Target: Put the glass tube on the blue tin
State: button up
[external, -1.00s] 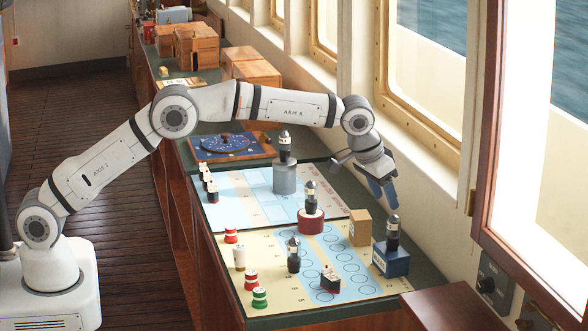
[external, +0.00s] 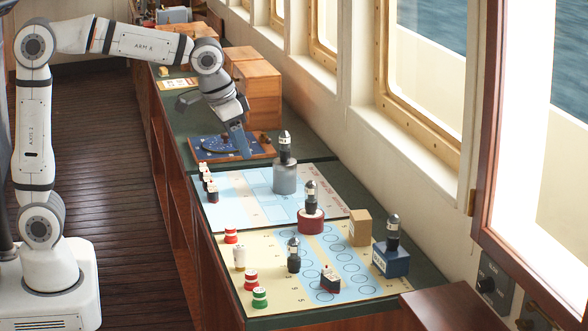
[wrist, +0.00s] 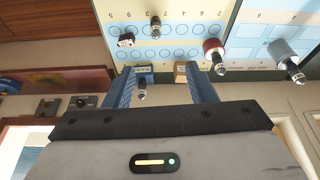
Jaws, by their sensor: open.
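The blue tin (external: 390,262) stands at the right front of the counter, with a dark glass tube (external: 393,232) upright on top of it. In the wrist view the blue tin (wrist: 146,78) and its tube (wrist: 142,92) show beyond my fingers. Other similar tubes stand on a grey cylinder (external: 285,180), on a red tin (external: 311,222) and directly on the chart (external: 293,256). My gripper (external: 243,153) is open and empty, beside the blue dial board at the back, well away from the blue tin. It also shows in the wrist view (wrist: 160,88).
A cardboard box (external: 360,228) stands close behind the blue tin. Red, white and green pieces (external: 251,279) stand at the chart's left, and a small dark block (external: 330,279) at its front. The dial board (external: 222,147) and wooden boxes (external: 256,88) are further back.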

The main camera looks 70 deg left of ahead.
jog(key=s+f, duration=0.3)
jog(key=s, duration=0.8)
jog(key=s+a+f, duration=0.1)
jog(key=s+f, duration=0.3)
jog(key=s, duration=0.8)
jog(key=shift+a+f+m, duration=0.25)
jog(key=shift+a+m, duration=0.05)
jog(key=shift+m, duration=0.1)
